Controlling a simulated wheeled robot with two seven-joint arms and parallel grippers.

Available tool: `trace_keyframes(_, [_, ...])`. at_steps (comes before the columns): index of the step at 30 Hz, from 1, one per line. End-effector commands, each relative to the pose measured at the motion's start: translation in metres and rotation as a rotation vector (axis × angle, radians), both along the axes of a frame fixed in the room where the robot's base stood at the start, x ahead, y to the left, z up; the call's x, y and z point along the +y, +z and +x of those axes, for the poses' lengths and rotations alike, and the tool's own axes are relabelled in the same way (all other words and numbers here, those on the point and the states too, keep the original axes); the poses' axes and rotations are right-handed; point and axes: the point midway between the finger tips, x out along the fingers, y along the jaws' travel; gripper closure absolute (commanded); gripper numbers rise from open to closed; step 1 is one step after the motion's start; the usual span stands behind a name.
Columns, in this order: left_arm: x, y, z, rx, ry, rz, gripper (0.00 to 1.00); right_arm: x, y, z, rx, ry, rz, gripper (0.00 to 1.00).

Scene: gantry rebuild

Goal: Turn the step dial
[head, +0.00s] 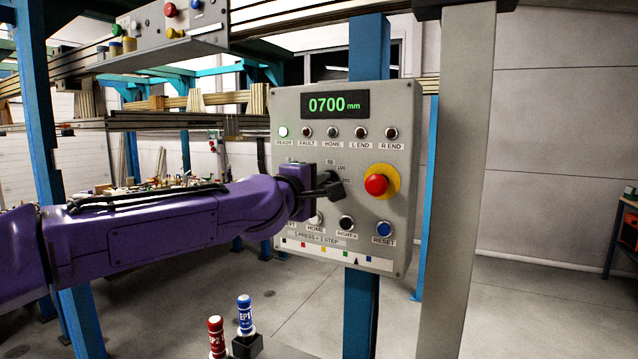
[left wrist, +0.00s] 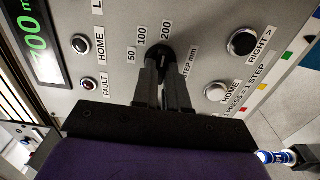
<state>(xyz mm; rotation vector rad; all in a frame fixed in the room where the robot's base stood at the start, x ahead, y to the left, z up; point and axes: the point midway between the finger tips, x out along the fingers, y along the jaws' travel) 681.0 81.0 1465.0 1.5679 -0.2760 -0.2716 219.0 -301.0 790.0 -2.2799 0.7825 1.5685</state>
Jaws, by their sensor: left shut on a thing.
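The step dial (left wrist: 164,54) is a small black knob on the grey control panel (head: 290,103), with the marks 50, 100 and 200 beside it. In the left wrist view the two dark fingers of my left gripper (left wrist: 166,72) are shut on the dial. In the head view my left gripper (head: 328,186) reaches the panel from the left and covers most of the dial. I cannot tell which mark the dial points at. My right gripper is in neither view.
The display (head: 335,104) reads 0700 mm and the READY lamp (head: 283,131) is lit. A red emergency button (head: 376,185) sits right of the dial. A blue RESET button (head: 384,229) is below it. Red (head: 216,337) and blue (head: 245,314) cylinders stand below the panel.

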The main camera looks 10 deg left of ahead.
Motion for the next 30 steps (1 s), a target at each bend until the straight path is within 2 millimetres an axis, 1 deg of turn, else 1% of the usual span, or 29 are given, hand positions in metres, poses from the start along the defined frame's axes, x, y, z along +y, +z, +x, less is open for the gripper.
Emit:
trace_keyframes(2, [0.000,0.000,0.000,-0.001,0.000,0.003,1.00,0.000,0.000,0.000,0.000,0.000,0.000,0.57])
trace_keyframes(3, [0.000,0.000,0.000,-0.001,0.000,0.003,0.81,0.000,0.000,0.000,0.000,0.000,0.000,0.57])
trace_keyframes(5, [0.000,0.000,0.000,-0.001,0.000,0.003,0.62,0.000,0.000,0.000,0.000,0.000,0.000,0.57])
trace_keyframes(13, [0.000,0.000,0.000,0.000,0.000,0.001,0.62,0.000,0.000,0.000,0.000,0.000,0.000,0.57])
trace_keyframes(16, [0.003,-0.001,-0.007,-0.001,0.000,0.001,0.62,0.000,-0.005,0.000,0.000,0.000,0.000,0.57])
trace_keyframes(17, [0.005,-0.001,-0.012,-0.002,0.000,-0.001,0.62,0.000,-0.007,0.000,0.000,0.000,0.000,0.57])
trace_keyframes(20, [0.012,-0.002,-0.033,-0.004,-0.001,0.000,0.62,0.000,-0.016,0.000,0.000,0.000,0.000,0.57])
trace_keyframes(24, [0.024,-0.001,-0.066,-0.004,-0.001,0.001,0.62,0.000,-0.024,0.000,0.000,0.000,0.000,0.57])
trace_keyframes(26, [0.028,-0.001,-0.077,-0.003,0.000,0.000,0.62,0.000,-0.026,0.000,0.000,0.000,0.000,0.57])
trace_keyframes(27, [0.031,0.000,-0.083,-0.001,0.000,-0.003,0.62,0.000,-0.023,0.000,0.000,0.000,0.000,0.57])
trace_keyframes(30, [0.034,0.000,-0.094,0.001,-0.001,-0.002,0.62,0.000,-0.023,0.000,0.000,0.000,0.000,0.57])
